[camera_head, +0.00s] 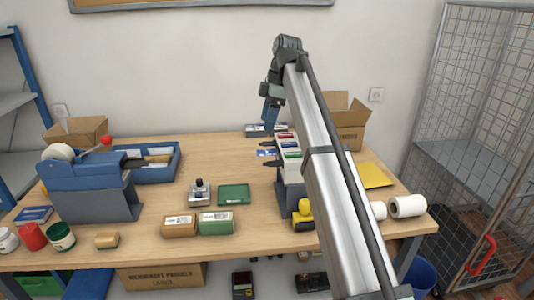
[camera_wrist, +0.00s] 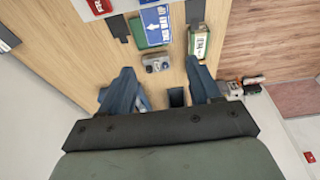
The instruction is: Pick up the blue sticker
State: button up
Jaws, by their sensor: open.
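The blue sticker (camera_wrist: 155,24) with white lettering shows in the wrist view, near the top and ahead of my fingers. In the head view the blue sticker (camera_head: 266,153) sticks out at the left side of a grey label dispenser (camera_head: 291,174), between dark prongs. My gripper (camera_head: 269,128) is above and behind the dispenser in the head view, pointing down. In the wrist view my gripper (camera_wrist: 160,67) has its two blue fingers spread, with nothing held. It is apart from the sticker.
A green pad (camera_head: 234,194), a stamp (camera_head: 199,192) and a green box (camera_head: 216,222) stand left of the dispenser. A yellow-handled object (camera_head: 303,214) stands in front of it. A cardboard box (camera_head: 345,132) is behind right.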

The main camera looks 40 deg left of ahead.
send_over(263, 152)
jog(key=d, duration=0.1)
jog(key=f, duration=0.6)
jog(key=shift+w+d+f, duration=0.15)
jog(key=shift+w+f, duration=0.2)
jog(key=shift+w, duration=0.05)
jog(key=shift+x, duration=1.65)
jog(key=shift+c, duration=0.4)
jog(key=c, duration=0.4)
